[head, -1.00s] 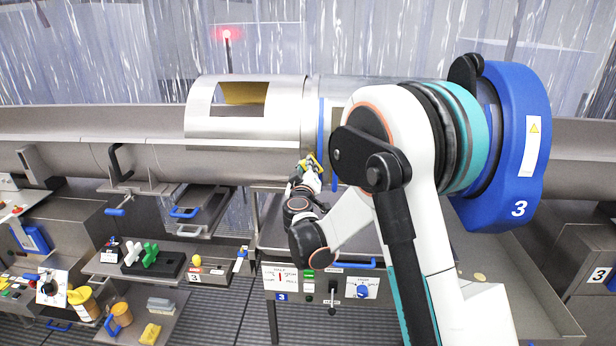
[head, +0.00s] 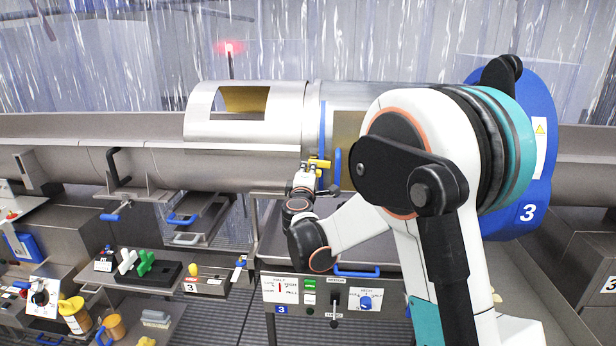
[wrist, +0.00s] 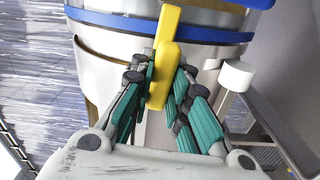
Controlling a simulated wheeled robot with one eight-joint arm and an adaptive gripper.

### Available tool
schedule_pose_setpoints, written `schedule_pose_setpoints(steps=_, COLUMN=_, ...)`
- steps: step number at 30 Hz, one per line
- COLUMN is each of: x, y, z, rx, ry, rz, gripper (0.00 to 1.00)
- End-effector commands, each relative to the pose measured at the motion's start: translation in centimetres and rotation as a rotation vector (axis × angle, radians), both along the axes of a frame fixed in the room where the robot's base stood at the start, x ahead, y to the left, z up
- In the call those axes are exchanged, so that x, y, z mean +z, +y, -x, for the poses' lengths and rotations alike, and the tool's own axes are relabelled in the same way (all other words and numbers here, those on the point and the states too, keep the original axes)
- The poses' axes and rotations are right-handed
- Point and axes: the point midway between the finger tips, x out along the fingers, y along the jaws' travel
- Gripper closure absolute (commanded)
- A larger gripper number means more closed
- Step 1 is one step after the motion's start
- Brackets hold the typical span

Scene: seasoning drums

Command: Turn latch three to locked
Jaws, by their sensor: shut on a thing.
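The yellow latch handle (head: 321,163) sits at the front of the metal drum (head: 284,100), next to its blue band (head: 322,128). In the head view it points roughly sideways to the right. My gripper (head: 311,168) is at the latch. In the wrist view my gripper (wrist: 163,85) has its teal-padded fingers on both sides of the yellow handle (wrist: 166,35), shut on it. The handle's lower end is between the fingers and its upper part sticks out past them. The latch's locked or unlocked marks cannot be read.
A white knob (wrist: 236,75) is right of my fingers in the wrist view. A control panel (head: 320,297) with a blue handle above it stands below my arm. A blue disc marked 3 (head: 540,160) is at right. Shelves with tools (head: 145,275) are at left.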

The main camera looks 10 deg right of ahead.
Motion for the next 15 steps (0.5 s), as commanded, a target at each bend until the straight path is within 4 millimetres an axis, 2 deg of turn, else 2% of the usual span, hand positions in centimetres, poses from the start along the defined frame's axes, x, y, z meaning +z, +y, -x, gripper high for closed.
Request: schedule_pose_setpoints(steps=15, x=-0.10, y=0.09, z=-0.01, rx=0.002, ry=0.034, rz=0.104, gripper=1.00)
